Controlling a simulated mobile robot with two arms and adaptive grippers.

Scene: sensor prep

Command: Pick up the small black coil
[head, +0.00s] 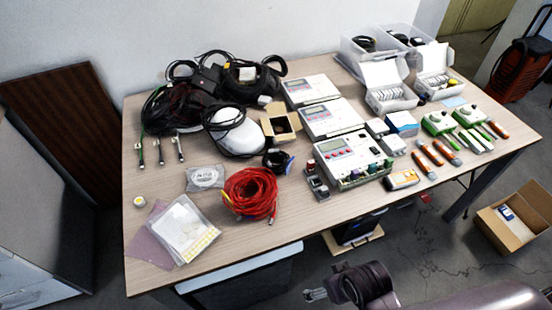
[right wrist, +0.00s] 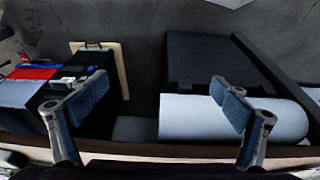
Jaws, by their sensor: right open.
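The small black coil (head: 277,160) lies on the wooden table in the head view, just behind and right of a red cable coil (head: 251,194) and in front of an open cardboard box. My right gripper (head: 314,294) is low at the bottom of the head view, in front of the table's near edge and well away from the coil. In the right wrist view its two blue-padded fingers are spread wide with nothing between them (right wrist: 160,97). The coil is not visible in the right wrist view. My left gripper is not in view.
The table (head: 290,222) holds a tangle of black cables (head: 165,108), a small open cardboard box (head: 280,123), white instruments (head: 345,152) and a clear bag (head: 205,177) around the coil. Bare tabletop lies right of the red cable. Under the table, a white cylinder (right wrist: 200,118) shows.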

